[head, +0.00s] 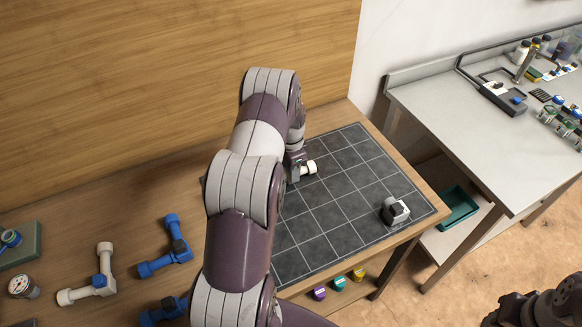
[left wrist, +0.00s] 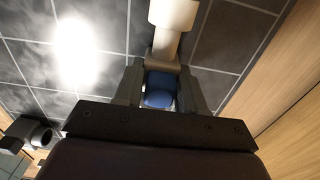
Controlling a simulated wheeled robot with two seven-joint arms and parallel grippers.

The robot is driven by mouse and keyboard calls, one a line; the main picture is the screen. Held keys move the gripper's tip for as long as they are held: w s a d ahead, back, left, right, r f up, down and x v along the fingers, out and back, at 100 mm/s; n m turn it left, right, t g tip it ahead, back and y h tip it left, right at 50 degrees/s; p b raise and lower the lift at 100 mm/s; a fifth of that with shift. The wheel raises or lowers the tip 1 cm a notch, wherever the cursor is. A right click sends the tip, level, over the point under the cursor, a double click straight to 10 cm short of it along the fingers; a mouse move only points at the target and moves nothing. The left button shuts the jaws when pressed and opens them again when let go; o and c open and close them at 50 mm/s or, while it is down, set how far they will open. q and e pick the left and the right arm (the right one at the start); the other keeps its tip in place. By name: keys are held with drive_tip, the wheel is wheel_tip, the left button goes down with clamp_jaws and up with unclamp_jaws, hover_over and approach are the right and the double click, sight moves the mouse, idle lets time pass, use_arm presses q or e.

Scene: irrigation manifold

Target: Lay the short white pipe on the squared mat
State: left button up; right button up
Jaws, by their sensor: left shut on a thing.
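The short white pipe (head: 308,168) shows beside my left gripper (head: 295,172), over the far part of the dark squared mat (head: 322,218). In the left wrist view, my left gripper (left wrist: 160,92) is shut on the pipe (left wrist: 172,15), with a blue part between the fingers. The pipe's white end points away from the gripper, above the mat's grid lines (left wrist: 215,70). I cannot tell whether the pipe touches the mat. My left arm hides the mat's left part. Dark parts of my right arm show at the lower right; its gripper's jaws cannot be made out.
A grey-and-white fitting (head: 395,211) stands on the mat's near right corner. Blue valve pieces (head: 165,255), a white pipe with a blue valve (head: 95,280) and a gauge (head: 22,286) lie left. The mat's middle is clear. A grey bench (head: 450,110) stands right.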

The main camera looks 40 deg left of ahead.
use_arm(q)
drive_tip(key=shift+s+f, duration=0.1)
drive_tip(key=o, duration=1.1)
drive_tip(key=shift+d, duration=0.1)
drive_tip(key=shift+r, duration=0.35)
wheel_tip(320, 180, up, 12)
drive_tip(key=b, duration=0.2)
drive_tip(key=shift+d+f+b, duration=0.15)
drive_tip(key=shift+f+b, duration=0.1)
drive_tip(key=shift+b, duration=0.1)
drive_tip(key=s+d+r+n, duration=0.25)
drive_tip(key=s+d, duration=0.25)
drive_tip(key=d, duration=0.7)
drive_tip(key=s+d+n, duration=0.1)
drive_tip(key=s+d, duration=0.2)
drive_tip(key=s, duration=0.1)
drive_tip(key=s+d+t, duration=0.1)
drive_tip(key=s+d, duration=0.2)
drive_tip(key=s, duration=0.1)
drive_tip(key=s+d+n, duration=0.1)
drive_tip(key=s+d, duration=0.2)
drive_tip(key=s, duration=0.1)
drive_tip(key=shift+s+d+n, duration=0.2)
drive_tip(key=shift+s+n, duration=0.15)
